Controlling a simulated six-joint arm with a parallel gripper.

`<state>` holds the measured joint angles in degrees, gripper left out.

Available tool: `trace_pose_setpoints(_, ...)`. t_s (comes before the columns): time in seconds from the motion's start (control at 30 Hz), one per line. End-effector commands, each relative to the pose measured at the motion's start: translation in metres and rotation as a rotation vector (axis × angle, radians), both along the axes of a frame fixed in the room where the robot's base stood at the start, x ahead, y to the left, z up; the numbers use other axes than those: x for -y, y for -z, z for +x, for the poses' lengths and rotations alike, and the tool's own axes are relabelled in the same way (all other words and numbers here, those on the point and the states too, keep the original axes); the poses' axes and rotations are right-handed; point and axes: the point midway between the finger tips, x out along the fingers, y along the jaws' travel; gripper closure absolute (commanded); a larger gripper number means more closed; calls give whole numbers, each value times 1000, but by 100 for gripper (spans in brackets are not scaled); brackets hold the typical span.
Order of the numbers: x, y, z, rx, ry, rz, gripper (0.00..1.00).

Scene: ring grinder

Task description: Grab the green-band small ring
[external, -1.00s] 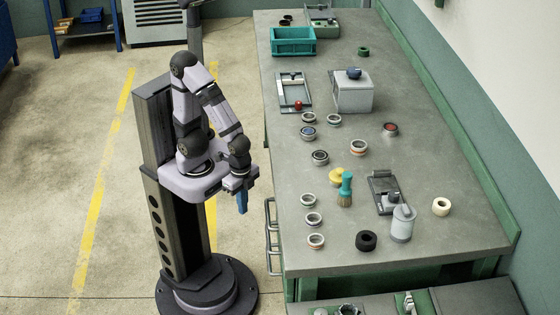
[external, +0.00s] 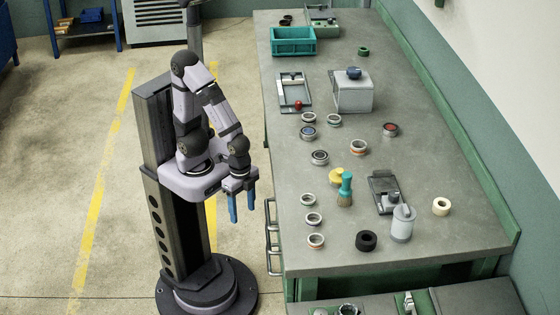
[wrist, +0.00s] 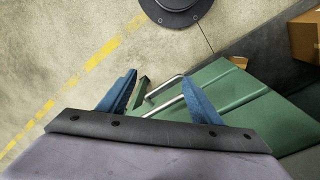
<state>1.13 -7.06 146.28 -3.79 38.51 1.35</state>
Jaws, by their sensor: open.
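Several small metal rings with coloured bands stand on the grey workbench (external: 440,235). My gripper (external: 243,213) has blue fingers, hangs beside the bench's left edge and points down. It is open and empty, well away from the ring. In the wrist view my gripper (wrist: 158,77) shows its fingers apart over the floor and the green bench side; no ring shows there.
Near that ring are a blue-centred ring (external: 307,132), an orange-banded ring (external: 359,147) and the grey box (external: 353,92).

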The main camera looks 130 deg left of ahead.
Motion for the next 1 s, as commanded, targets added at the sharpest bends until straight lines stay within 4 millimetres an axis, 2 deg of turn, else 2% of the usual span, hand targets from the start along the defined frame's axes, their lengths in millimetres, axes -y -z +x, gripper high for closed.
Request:
trace_pose_setpoints(0.17,45,-22,40,125,-31,-116,42)
trace_pose_setpoints(0.3,84,-49,86,274,-102,-213,42)
trace_pose_setpoints(0.4,104,-70,118,380,-177,-252,42)
trace_pose_setpoints(0.5,114,-88,143,471,-269,-259,42)
trace_pose_setpoints(0.6,114,-103,162,543,-368,-233,42)
trace_pose_setpoints(0.73,106,-116,172,603,-497,-160,42)
trace_pose_setpoints(0.87,92,-122,167,625,-612,-54,42)
trace_pose_setpoints(1.0,75,-127,148,620,-727,84,42)
